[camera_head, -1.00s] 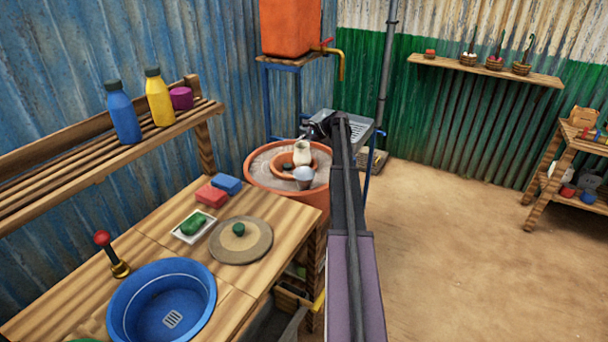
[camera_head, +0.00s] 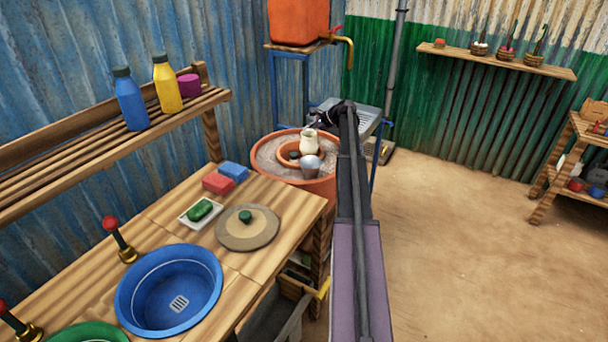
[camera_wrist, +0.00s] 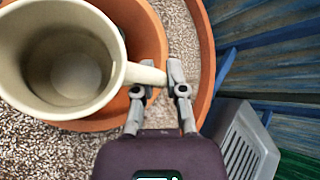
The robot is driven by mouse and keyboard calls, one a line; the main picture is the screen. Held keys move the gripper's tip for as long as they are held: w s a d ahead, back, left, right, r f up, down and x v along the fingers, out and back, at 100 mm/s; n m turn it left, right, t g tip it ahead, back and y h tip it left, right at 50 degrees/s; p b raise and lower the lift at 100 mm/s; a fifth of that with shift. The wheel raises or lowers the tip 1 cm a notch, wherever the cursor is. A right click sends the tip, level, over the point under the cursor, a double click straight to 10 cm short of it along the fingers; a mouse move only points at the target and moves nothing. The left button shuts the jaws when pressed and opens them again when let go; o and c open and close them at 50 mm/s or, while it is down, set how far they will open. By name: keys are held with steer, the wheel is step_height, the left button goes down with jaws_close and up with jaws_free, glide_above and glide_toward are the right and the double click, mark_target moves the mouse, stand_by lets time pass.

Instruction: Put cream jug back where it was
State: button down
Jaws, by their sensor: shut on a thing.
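The cream jug (camera_head: 308,141) is over the small inner terracotta pot (camera_head: 286,153) in the large terracotta basin (camera_head: 325,184). In the wrist view the jug (camera_wrist: 65,70) is seen from above, empty inside, its handle (camera_wrist: 145,75) pointing at my gripper (camera_wrist: 160,78). My fingers are shut on the handle. In the head view my gripper (camera_head: 324,122) is small and dark, beside the jug. The jug hides part of the inner pot. I cannot tell whether the jug touches the pot.
A silvery round-topped thing (camera_head: 311,165) stands in front of the jug. A grey ridged drainer (camera_head: 360,115) is behind my arm. The wooden counter (camera_head: 290,212) holds a blue basin (camera_head: 205,263) and a round lid (camera_head: 262,229). An orange tank (camera_head: 297,20) stands behind.

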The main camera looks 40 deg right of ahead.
step_height(320, 180, up, 29)
steer(key=p, duration=2.8)
steer(key=shift+p, duration=0.3)
steer(key=shift+s+d+f, duration=0.1)
steer(key=shift+d+f, duration=0.05)
